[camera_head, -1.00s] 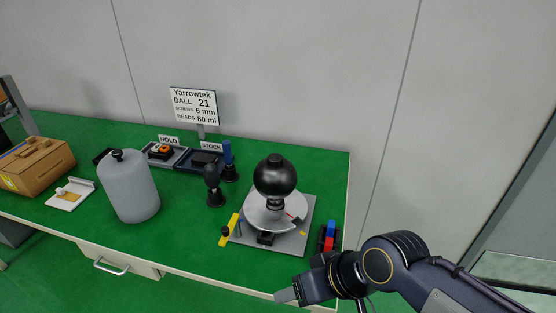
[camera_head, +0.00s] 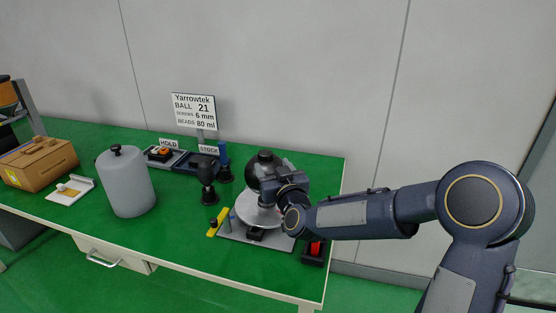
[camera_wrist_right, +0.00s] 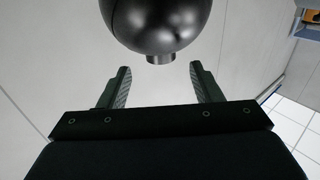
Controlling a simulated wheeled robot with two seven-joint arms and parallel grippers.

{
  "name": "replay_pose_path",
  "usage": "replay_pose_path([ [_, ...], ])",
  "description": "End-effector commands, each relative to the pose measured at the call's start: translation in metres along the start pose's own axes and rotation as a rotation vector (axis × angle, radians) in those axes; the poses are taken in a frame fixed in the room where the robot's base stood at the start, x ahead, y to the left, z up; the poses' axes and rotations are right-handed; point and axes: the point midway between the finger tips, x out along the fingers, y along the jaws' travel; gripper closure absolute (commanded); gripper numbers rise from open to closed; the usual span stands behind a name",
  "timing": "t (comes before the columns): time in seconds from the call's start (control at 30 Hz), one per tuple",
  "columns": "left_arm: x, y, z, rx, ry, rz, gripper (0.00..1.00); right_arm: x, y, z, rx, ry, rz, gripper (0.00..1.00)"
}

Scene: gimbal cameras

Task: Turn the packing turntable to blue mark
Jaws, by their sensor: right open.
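The packing turntable (camera_head: 254,217) is a pale round disc on a grey square base near the right end of the green table. A black ball (camera_head: 258,163) stands above its middle and also shows in the right wrist view (camera_wrist_right: 158,22). My right gripper (camera_wrist_right: 158,85) is open, its two fingers apart, with the ball ahead of them and no contact clear. In the head view my right wrist (camera_head: 285,188) covers the right part of the ball and disc. The blue mark cannot be made out. My left gripper is not in view.
A grey canister (camera_head: 126,182), a dark hand tool (camera_head: 208,178) and a yellow piece (camera_head: 215,222) lie left of the turntable. A sign (camera_head: 195,110) stands behind.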

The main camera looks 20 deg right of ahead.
Motion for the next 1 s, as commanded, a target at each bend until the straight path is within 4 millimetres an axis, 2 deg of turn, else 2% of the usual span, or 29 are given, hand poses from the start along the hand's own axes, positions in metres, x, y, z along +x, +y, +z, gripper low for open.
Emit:
replay_pose_path([
  [0.43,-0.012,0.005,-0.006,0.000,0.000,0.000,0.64,0.064,0.000,-0.002,0.003,0.000,0.001,0.41],
  [0.6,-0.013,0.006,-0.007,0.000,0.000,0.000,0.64,0.074,0.000,-0.001,0.001,0.000,0.000,0.41],
  [0.83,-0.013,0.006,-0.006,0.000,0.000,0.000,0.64,0.074,0.000,-0.001,0.001,0.000,0.000,0.41],
  [0.87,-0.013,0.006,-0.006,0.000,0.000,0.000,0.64,0.074,0.000,-0.001,0.001,0.000,0.000,0.43],
  [1.0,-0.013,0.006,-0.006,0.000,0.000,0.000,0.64,0.074,0.000,-0.001,0.001,0.000,0.000,0.61],
])
